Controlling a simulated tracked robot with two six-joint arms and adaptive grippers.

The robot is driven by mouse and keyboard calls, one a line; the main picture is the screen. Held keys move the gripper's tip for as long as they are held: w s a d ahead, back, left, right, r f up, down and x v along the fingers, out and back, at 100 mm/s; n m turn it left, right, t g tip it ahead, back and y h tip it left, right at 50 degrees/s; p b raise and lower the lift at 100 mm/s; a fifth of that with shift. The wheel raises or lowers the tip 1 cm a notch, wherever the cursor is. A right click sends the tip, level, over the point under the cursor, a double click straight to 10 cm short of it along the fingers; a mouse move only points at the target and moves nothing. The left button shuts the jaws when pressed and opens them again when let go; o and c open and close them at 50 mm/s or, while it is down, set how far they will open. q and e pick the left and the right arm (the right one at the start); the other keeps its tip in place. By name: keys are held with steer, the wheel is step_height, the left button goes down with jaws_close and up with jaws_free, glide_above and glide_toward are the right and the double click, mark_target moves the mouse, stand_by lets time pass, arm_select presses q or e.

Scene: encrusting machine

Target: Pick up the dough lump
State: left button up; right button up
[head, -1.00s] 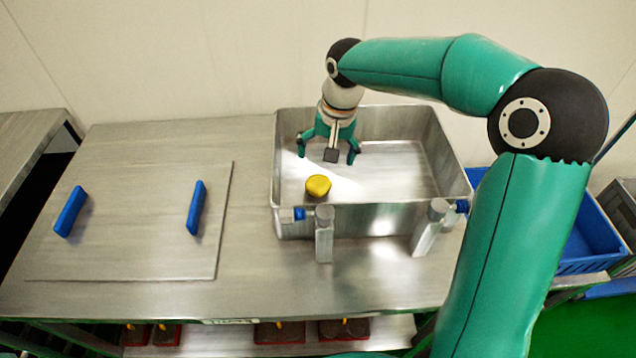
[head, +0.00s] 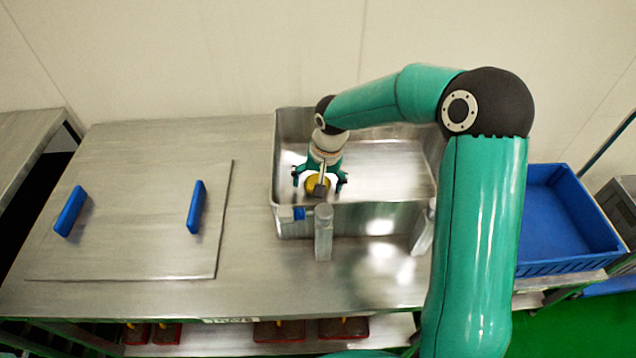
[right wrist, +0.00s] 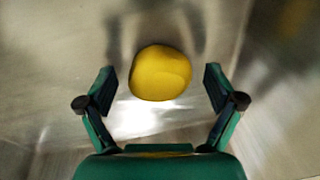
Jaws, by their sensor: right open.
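The dough lump is a small rounded yellow piece (head: 316,182) inside the metal bin (head: 400,212), near its front left; my gripper partly covers it in the head view. In the right wrist view the dough lump (right wrist: 160,73) lies on bare metal ahead of the fingers. My right gripper (head: 320,184) points down into the bin just over the lump. Its fingers (right wrist: 158,88) are spread open on either side of the lump, with a gap on each side. My left gripper is out of view.
The bin walls stand close around my right gripper. A flat metal lid with two blue handles (head: 70,211) lies on the table at left. A blue crate (head: 565,215) stands at right. Red-edged trays (head: 279,331) sit on the shelf below. Bare table lies in front of the bin.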

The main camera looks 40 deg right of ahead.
steer(key=c, duration=1.3)
steer(key=shift+r, duration=0.15)
